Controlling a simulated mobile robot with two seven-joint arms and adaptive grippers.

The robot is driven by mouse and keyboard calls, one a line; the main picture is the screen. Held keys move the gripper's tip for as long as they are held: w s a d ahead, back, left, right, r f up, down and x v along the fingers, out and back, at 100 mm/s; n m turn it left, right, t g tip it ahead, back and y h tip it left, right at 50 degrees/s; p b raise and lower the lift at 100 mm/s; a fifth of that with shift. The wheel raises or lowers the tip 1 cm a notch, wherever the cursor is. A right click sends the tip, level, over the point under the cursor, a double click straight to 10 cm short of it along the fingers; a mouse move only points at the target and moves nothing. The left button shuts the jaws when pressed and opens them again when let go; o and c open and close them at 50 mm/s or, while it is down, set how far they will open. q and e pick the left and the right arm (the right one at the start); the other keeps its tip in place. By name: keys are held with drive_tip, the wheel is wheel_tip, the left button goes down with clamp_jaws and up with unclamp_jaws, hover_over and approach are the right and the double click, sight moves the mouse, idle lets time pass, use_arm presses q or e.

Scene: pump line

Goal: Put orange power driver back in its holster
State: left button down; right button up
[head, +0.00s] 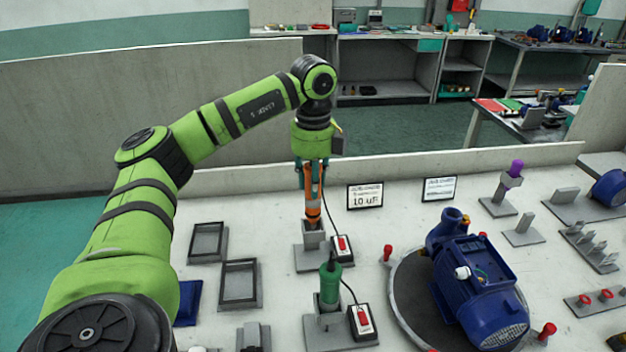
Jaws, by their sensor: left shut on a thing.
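The orange power driver (313,212) is upright, with its upper part between the fingers of my left gripper (311,172). My left gripper is shut on it from above. The driver's lower end meets the top of a grey holster (312,238) on the bench; I cannot tell how deep it sits. A thin dark cable runs from the driver's upper part to a small box with a red switch (341,246) beside the holster. My right gripper is not in view.
A green driver (330,284) stands in a nearer holster (325,328). A blue pump (475,285) sits on a round turntable at right. Two label signs (365,196) stand behind. Empty grey frames (207,242) lie at left. A low wall (420,164) edges the bench's back.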

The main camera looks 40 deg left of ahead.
sight(313, 203)
use_arm(q)
drive_tip(key=shift+f+b, duration=1.7)
drive_tip(key=shift+f, duration=1.3)
drive_tip(key=c, duration=0.8)
unclamp_jaws()
drive_tip(key=shift+c, duration=0.2)
wheel_tip(313, 203, up, 6)
drive_tip(key=p, duration=0.5)
